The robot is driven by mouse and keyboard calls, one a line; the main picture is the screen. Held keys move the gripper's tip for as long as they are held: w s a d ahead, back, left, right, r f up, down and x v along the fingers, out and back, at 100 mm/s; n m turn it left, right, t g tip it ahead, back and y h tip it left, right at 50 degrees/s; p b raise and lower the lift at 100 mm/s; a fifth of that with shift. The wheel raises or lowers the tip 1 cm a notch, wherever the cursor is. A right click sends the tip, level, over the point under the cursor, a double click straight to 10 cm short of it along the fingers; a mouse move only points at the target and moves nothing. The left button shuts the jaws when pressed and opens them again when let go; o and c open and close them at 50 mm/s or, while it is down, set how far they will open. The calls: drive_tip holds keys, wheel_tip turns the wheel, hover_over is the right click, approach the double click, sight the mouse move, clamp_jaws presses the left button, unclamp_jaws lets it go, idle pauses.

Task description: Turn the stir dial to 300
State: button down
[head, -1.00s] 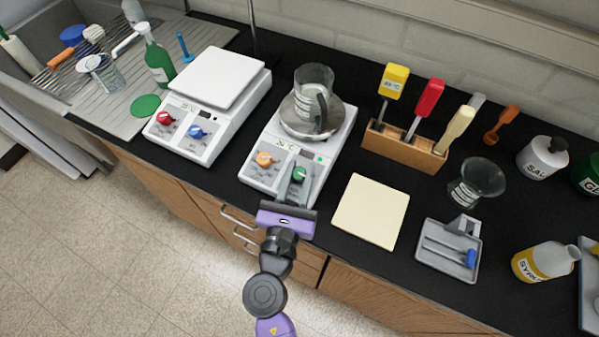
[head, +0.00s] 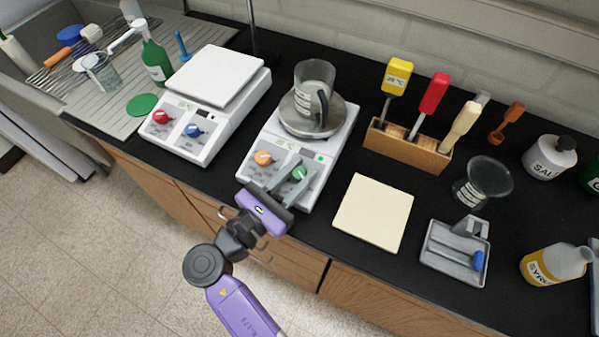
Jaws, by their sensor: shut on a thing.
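The hotplate with the glass beaker (head: 315,88) is a white unit (head: 322,160) in the middle of the counter. Its sloped front carries an orange dial (head: 264,159) on the left and a green dial (head: 299,174) on the right. My gripper (head: 296,174) reaches up from the front edge, its fingers shut on the green dial. The fingers partly cover the dial, and its pointer cannot be made out. The dial labels and scale numbers are too small to read, so I cannot tell which one is marked stir.
A second white hotplate (head: 220,80) with red and blue dials stands to the left. A pale square pad (head: 373,212), a grey tray (head: 455,252) and a wooden rack (head: 408,147) of coloured-handled tools lie to the right. Drawer handles are below the counter edge.

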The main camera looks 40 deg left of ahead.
idle(0.4)
drive_tip(key=c, duration=1.1)
unclamp_jaws()
drive_tip(key=shift+c, duration=0.2)
drive_tip(key=s, duration=0.4)
drive_tip(key=s+b, duration=0.1)
drive_tip(key=s, duration=0.2)
drive_tip(key=shift+s+a+f+b, duration=0.1)
drive_tip(key=shift+s+f+b, duration=0.1)
drive_tip(key=shift+s+b, duration=0.15)
drive_tip(key=shift+s, duration=0.1)
